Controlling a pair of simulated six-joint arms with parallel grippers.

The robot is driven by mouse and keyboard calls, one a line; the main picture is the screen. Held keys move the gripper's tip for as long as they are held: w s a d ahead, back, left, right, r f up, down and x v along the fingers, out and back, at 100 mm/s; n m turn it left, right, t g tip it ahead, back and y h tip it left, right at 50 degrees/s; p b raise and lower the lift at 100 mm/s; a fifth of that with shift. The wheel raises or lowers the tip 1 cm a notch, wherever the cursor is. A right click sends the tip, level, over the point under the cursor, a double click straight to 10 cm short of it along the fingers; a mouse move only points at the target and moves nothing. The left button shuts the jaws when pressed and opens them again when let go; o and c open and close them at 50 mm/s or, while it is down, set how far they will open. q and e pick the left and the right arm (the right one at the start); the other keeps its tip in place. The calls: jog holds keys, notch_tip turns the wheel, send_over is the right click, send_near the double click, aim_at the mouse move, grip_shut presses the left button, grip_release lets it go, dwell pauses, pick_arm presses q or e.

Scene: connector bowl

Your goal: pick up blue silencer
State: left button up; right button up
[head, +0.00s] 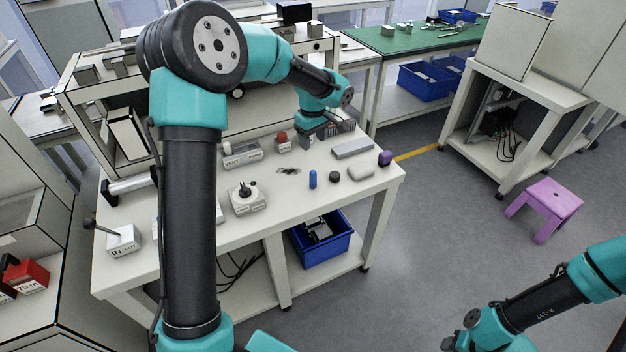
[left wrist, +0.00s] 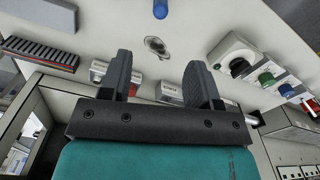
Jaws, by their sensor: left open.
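The blue silencer (head: 312,179), a small blue cylinder, stands upright on the white workbench (head: 285,215), toward its front right. It also shows at the top edge of the left wrist view (left wrist: 160,9), partly cut off and beyond the fingertips. My left gripper (head: 318,136) is over the back of the bench, behind the silencer and apart from it. In the left wrist view its two dark fingers (left wrist: 158,62) are spread wide with nothing between them. My right arm shows at the lower right of the head view; its fingers are not visible.
Near the silencer are a dark round cap (head: 335,177), a pale rounded block (head: 361,173), a purple piece (head: 385,158), a grey flat block (head: 352,148) and a small metal part (head: 288,170). A knobbed box (head: 246,197) stands left. A blue bin (head: 321,240) is below.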

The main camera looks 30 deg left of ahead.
aim_at(313, 171)
pick_arm(q)
notch_tip(313, 171, down, 10)
jog(key=shift+f, duration=0.15)
dwell(0.4)
jog(key=shift+s+d+f, duration=0.1)
jog(key=shift+f, duration=2.55)
jog(key=c, duration=1)
jog(key=shift+r, duration=0.1)
